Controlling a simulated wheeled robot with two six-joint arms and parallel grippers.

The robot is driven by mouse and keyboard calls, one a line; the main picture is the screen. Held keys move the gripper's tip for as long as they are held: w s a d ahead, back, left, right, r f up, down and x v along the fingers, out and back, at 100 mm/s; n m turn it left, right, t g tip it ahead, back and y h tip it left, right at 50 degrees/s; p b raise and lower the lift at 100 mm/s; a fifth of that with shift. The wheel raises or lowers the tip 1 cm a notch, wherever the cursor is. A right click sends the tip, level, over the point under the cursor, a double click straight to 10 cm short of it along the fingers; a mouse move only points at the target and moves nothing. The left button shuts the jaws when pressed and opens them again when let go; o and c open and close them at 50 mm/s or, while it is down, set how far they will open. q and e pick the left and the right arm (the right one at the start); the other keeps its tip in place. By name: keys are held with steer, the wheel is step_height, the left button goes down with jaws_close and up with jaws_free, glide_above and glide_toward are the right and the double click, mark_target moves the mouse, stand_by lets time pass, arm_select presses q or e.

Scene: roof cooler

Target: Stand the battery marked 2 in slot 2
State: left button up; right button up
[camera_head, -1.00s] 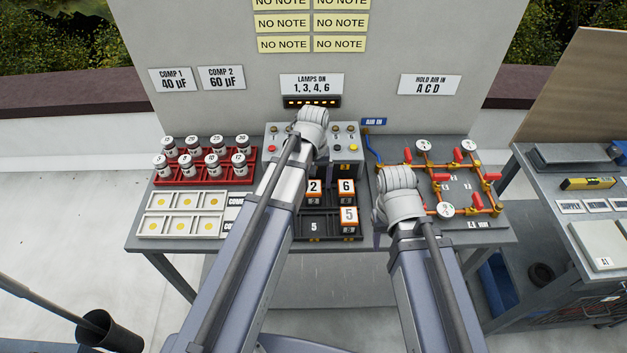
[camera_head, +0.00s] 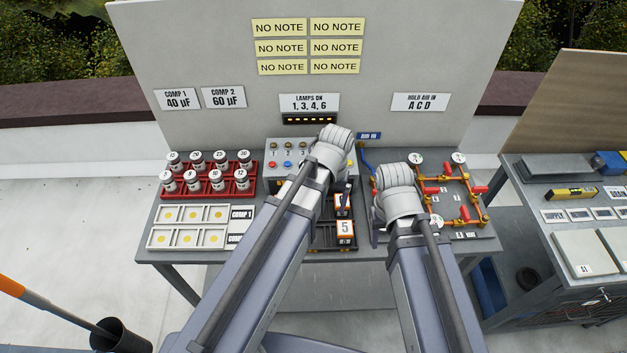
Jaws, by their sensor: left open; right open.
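The battery marked 2 does not show; my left arm covers most of the black battery tray (camera_head: 322,241). Slot 2 cannot be made out. An orange and black battery marked 5 (camera_head: 345,229) stands in the tray's front right. Another battery (camera_head: 342,203) shows partly behind it, its face mostly covered. My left gripper (camera_head: 343,183) is over the back of the tray, close above that second battery; its fingers are largely hidden by its own wrist, and it is open. My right gripper (camera_head: 377,226) is open, right of the tray, mostly hidden behind its wrist.
A red rack of capacitors (camera_head: 208,191) and pale trays (camera_head: 187,238) stand at the left. The button box (camera_head: 283,150) is behind the tray. Brass pipework with red valves (camera_head: 466,190) lies right of my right gripper. A second bench (camera_head: 560,190) is further right.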

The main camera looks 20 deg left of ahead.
arm_select(q)
steer(key=s+d+m, duration=0.3)
steer(key=s+d, duration=0.1)
steer(key=s, duration=0.3)
steer(key=shift+s+d+m+y, duration=0.2)
steer(key=shift+s+m+y, duration=0.1)
steer(key=shift+s, duration=0.1)
